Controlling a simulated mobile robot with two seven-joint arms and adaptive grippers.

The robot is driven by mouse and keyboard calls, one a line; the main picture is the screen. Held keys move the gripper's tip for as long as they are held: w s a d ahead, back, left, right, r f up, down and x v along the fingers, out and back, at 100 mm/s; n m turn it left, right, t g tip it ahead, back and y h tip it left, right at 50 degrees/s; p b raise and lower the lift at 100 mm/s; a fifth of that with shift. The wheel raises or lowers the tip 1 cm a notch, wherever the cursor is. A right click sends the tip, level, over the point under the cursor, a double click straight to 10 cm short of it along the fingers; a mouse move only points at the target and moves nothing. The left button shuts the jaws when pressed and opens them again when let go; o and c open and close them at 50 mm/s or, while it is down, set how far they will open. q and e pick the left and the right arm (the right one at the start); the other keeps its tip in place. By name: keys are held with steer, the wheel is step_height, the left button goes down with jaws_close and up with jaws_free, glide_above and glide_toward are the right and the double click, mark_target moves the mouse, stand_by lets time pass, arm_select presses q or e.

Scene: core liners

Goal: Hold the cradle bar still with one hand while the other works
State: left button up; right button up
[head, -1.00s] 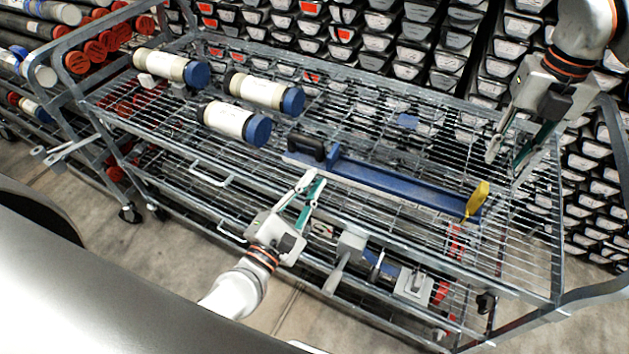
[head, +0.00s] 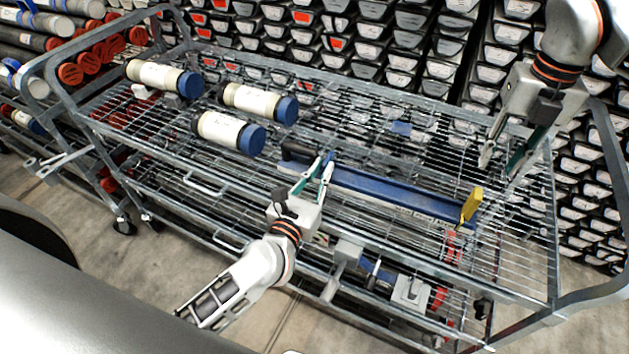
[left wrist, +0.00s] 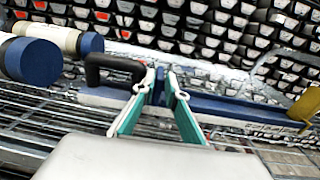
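The cradle bar (head: 385,192) is a long blue bar lying on the cart's wire top shelf, with a black handle (head: 296,152) at its left end and a yellow end piece (head: 471,204) at its right. My left gripper (head: 326,158) is at the bar just right of the handle. In the left wrist view, its fingertips (left wrist: 161,78) stand on either side of a blue upright part of the bar; whether both touch it is unclear. My right gripper (head: 499,166) is open and empty, above the shelf's right end, beyond the yellow piece.
Three white core liners with blue caps, one of them nearest the bar (head: 226,131), lie on the shelf's left part. Clamp-like tools (head: 408,291) sit low at the cart's front. Stacked trays (head: 400,60) fill the back. The shelf's right part is mostly clear.

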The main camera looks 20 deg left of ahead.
stand_by(0.3)
stand_by(0.4)
stand_by(0.8)
jaws_close()
steer(key=d+n, duration=0.1)
steer(key=n, duration=0.4)
steer(key=d+n, duration=0.1)
steer(key=n, duration=0.5)
steer(key=d+f+n, duration=0.1)
steer(key=n, duration=0.4)
steer(key=shift+s+n, duration=0.15)
steer(key=shift+n, duration=0.25)
steer(key=shift+f, duration=0.15)
